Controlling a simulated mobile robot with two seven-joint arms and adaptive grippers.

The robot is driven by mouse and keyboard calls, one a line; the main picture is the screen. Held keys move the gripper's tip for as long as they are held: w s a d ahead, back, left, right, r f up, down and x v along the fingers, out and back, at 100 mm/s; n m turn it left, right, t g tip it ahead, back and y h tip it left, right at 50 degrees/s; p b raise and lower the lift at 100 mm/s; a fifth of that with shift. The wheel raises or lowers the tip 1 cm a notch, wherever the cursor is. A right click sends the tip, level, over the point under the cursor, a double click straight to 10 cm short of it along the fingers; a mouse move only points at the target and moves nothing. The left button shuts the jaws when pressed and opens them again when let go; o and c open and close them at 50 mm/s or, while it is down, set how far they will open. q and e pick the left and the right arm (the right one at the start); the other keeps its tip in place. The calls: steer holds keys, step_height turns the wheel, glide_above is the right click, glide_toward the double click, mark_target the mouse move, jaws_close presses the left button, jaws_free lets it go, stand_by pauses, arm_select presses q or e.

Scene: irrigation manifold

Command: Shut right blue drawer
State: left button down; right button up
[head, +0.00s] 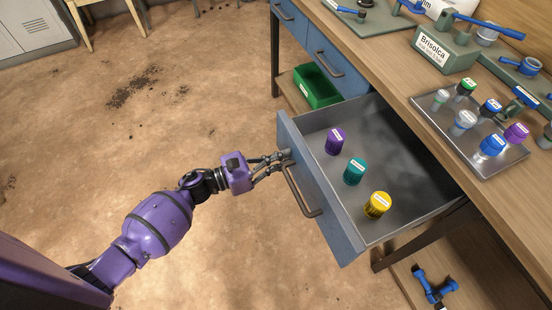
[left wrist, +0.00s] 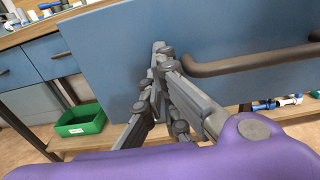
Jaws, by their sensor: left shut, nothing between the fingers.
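The right blue drawer (head: 318,190) is pulled well out from the bench in the head view. Inside it stand a purple-capped jar (head: 335,141), a teal one (head: 354,171) and a yellow one (head: 377,204). Its dark bar handle (head: 301,191) is on the front face. My left gripper (head: 285,156) is shut and empty at the drawer front, near the handle's far end. In the left wrist view its fingertips (left wrist: 160,50) are close to or against the blue front (left wrist: 200,40), beside the handle (left wrist: 250,62); contact is unclear. My right gripper is not in view.
The wooden bench top (head: 400,80) holds a metal tray (head: 480,160) of capped bottles and a green block labelled Brisolca (head: 445,52). A green bin (head: 317,86) sits on the lower shelf. Another blue drawer (head: 335,62) is shut. The floor on the left is open.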

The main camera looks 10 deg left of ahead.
arm_select(q)
steer(key=b, duration=1.2)
glide_above(369, 136)
steer(key=s, duration=0.1)
steer(key=shift+a+f, duration=0.15)
steer(key=shift+a, duration=0.3)
steer(key=shift+w+d+b, duration=0.35)
steer(key=shift+d+b, duration=0.05)
steer(key=shift+d, duration=0.1)
steer(key=shift+w+r, duration=0.1)
steer(key=shift+r, duration=0.15)
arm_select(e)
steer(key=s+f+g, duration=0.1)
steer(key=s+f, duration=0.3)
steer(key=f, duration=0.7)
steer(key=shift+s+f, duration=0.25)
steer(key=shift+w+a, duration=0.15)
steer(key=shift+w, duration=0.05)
